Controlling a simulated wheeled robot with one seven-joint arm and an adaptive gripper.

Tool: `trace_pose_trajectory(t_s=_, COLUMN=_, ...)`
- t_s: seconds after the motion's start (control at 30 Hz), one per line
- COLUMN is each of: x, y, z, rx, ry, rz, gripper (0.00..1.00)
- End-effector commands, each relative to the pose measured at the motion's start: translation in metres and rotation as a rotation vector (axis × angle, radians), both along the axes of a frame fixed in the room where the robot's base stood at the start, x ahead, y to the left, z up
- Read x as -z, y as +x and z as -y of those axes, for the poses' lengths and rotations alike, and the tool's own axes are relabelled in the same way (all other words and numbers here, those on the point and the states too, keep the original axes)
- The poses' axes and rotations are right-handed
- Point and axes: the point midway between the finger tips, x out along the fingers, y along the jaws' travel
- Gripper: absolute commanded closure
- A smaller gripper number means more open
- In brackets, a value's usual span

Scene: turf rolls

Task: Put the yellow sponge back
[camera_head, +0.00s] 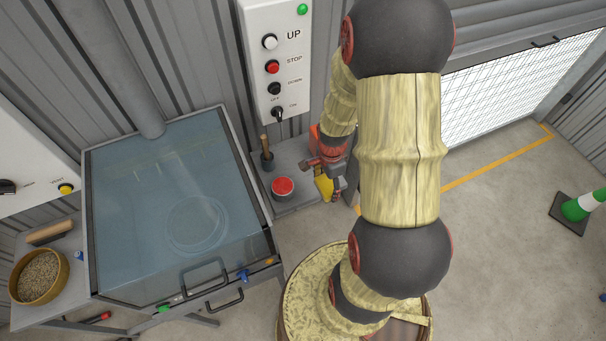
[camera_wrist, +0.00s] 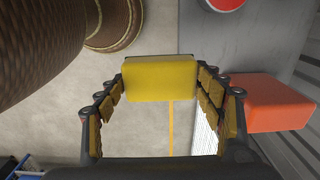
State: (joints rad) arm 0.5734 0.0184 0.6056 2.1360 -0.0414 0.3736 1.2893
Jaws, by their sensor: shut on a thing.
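The yellow sponge (camera_wrist: 160,80) is a small block held between the two fingers of my gripper (camera_wrist: 163,95), in the middle of the wrist view. In the head view the sponge (camera_head: 324,186) shows beside my gripper (camera_head: 333,183), near the right edge of a small grey shelf (camera_head: 296,200). My gripper is shut on the sponge. In the wrist view the floor shows beyond the sponge, and the grey shelf top lies to its right.
A red round-topped thing (camera_head: 283,187) and a dark pot with a wooden handle (camera_head: 266,157) stand on the shelf. An orange block (camera_wrist: 268,103) is close to my gripper's right finger. A glass-topped cabinet (camera_head: 165,210) stands left. Open floor lies right, with a cone (camera_head: 582,207).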

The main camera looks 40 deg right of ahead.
Motion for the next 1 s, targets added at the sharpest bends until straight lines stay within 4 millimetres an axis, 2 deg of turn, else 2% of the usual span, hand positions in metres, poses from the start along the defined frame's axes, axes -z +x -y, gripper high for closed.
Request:
trace_pose_trajectory(t_s=0.3, x=0.034, y=0.071, z=0.011, rx=-0.002, ry=0.001, rz=-0.002, gripper=0.6)
trace_pose_trajectory(t_s=0.5, x=0.068, y=0.097, z=0.015, rx=-0.002, ry=0.002, rz=-0.003, gripper=0.6)
trace_pose_trajectory(t_s=0.6, x=0.078, y=0.106, z=0.016, rx=0.0, ry=0.001, rz=-0.003, gripper=0.6)
trace_pose_trajectory(t_s=0.87, x=0.09, y=0.116, z=0.018, rx=0.0, ry=0.001, rz=-0.002, gripper=0.6)
trace_pose_trajectory(t_s=1.0, x=0.109, y=0.117, z=0.018, rx=-0.001, ry=0.001, rz=-0.004, gripper=0.6)
